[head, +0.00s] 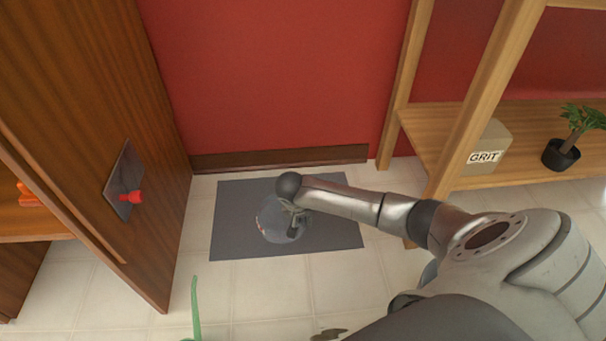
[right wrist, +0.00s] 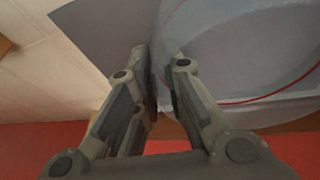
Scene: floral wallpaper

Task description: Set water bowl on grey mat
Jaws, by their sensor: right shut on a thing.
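The grey mat (head: 340,235) lies flat on the tiled floor by the red wall. The water bowl (head: 270,220) is round and clear and shows over the middle of the mat, partly hidden by my right arm. My right gripper (head: 293,222) is shut on the bowl's rim. In the right wrist view the fingers (right wrist: 162,85) pinch the wall of the bowl (right wrist: 235,60), which has a red line around it. The mat (right wrist: 105,35) shows behind it. I cannot tell whether the bowl touches the mat. My left gripper is not in view.
A wooden cabinet (head: 95,120) with a small plate and red knob stands at the left. A wooden shelf (head: 430,130) at the right holds a GRIT box (head: 488,150) and a potted plant (head: 562,153). A green curved thing (head: 195,310) is at the bottom.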

